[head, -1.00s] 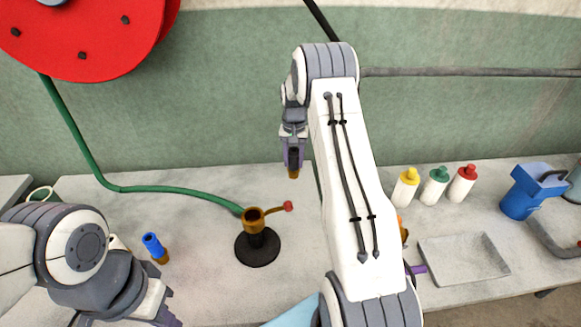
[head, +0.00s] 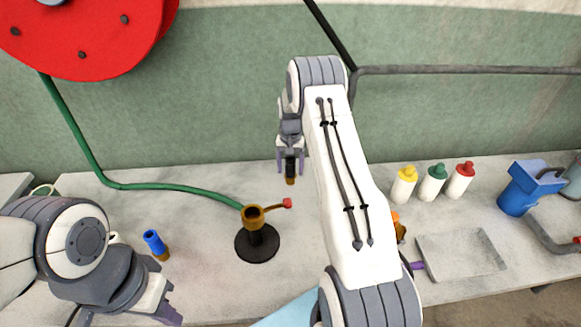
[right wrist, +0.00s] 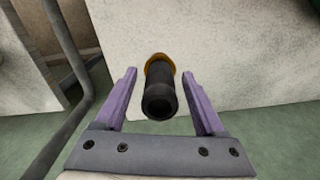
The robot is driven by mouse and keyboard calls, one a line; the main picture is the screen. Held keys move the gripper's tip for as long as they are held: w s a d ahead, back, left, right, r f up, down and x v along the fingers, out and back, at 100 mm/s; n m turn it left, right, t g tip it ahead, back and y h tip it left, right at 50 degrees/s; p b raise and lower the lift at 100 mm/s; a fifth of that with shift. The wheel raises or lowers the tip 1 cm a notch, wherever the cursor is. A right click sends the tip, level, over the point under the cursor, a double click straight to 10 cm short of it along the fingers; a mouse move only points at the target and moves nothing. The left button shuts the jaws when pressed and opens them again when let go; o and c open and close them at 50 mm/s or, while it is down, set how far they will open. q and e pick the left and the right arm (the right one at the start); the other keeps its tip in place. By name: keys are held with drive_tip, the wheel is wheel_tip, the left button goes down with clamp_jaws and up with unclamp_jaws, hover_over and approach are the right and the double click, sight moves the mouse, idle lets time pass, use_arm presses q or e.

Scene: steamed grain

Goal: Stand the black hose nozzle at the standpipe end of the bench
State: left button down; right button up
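The black hose nozzle (head: 290,171), with a brass-coloured end, is below my right gripper (head: 290,168) in the head view, at the back of the bench (head: 215,283). In the right wrist view the nozzle (right wrist: 159,94) looks upright, black end towards the camera and brass rim on the pale bench top. The fingers of my right gripper (right wrist: 159,97) are spread on both sides, with gaps to it. The brass standpipe (head: 253,215) on its round black base is to the nozzle's front left. My left gripper (head: 172,303) is open and empty at the lower left.
A blue nozzle (head: 155,243) stands left of the standpipe. A green hose (head: 160,188) runs to the standpipe. Three bottles (head: 432,183), a grey tray (head: 460,254) and a blue jug (head: 528,187) are at the right. A purple-ended item (head: 416,266) is partly hidden by my right arm.

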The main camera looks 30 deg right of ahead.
drive_tip(key=shift+r, duration=0.1)
wheel_tip(320, 180, up, 12)
drive_tip(key=shift+r+b, duration=0.1)
drive_tip(key=shift+b, duration=0.8)
drive_tip(key=s+a+r+n, duration=0.2)
drive_tip(key=s+a+r, duration=0.15)
drive_tip(key=a, duration=0.45)
drive_tip(key=s+a+r+n, duration=0.2)
drive_tip(key=s+a+n, duration=0.15)
drive_tip(key=a, duration=0.55)
drive_tip(key=s+a+r+n, duration=0.2)
drive_tip(key=s+a, duration=0.2)
drive_tip(key=a, duration=0.4)
drive_tip(key=s+a+n, duration=0.3)
drive_tip(key=s+n, duration=0.1)
drive_tip(key=s, duration=0.8)
drive_tip(key=s+a+f+n+y, duration=0.1)
drive_tip(key=s+a+n, duration=0.2)
drive_tip(key=s, duration=0.9)
drive_tip(key=shift+s+a+f+n, duration=0.15)
drive_tip(key=shift+s+a+n, duration=0.15)
drive_tip(key=shift+a, duration=0.5)
